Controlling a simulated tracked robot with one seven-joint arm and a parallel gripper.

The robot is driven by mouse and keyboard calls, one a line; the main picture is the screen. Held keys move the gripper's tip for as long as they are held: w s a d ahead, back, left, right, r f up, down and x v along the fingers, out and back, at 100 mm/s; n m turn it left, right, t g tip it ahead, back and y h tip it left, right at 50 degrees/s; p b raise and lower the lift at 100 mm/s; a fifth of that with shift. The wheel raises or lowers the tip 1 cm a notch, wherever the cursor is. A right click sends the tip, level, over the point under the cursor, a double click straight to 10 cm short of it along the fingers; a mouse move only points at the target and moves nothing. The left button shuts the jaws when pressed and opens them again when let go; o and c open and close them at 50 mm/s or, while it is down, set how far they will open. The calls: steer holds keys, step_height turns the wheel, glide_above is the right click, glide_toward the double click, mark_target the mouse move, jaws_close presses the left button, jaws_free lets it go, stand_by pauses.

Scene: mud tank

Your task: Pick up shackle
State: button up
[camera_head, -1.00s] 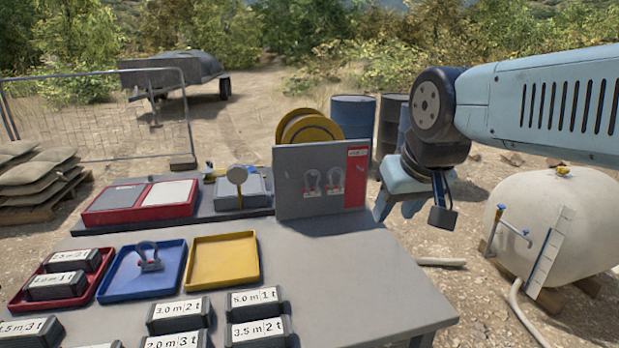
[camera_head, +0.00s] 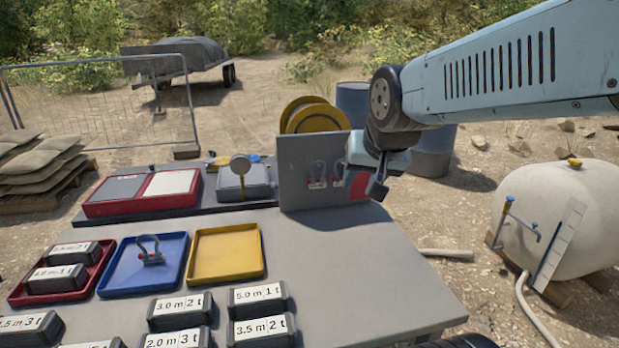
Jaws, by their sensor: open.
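One grey shackle with a red pin (camera_head: 150,251) stands in the blue tray (camera_head: 118,279) on the left of the table.
A yellow tray (camera_head: 227,273) is empty; a red tray (camera_head: 20,293) holds labelled black blocks. More labelled blocks (camera_head: 259,294) line the front of the table. The table's right side (camera_head: 360,270) is clear.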

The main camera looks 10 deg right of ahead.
steer(key=w+a+f+m+t, duration=0.2)
steer(key=w+m, duration=0.1)
steer(key=w, duration=0.4)
steer(key=w+a+f+m+t, duration=0.1)
steer(key=w+a+f+m, duration=0.2)
steer(key=w, duration=0.4)
steer(key=m+t+h, duration=0.4)
steer(key=m+t, duration=0.4)
steer(key=m, duration=1.8)
glide_toward(311, 174)
steer(key=x, duration=0.9)
steer(key=shift+w, duration=0.1)
steer(key=shift+c, duration=0.4)
jaws_close()
steer(key=shift+r, duration=0.1)
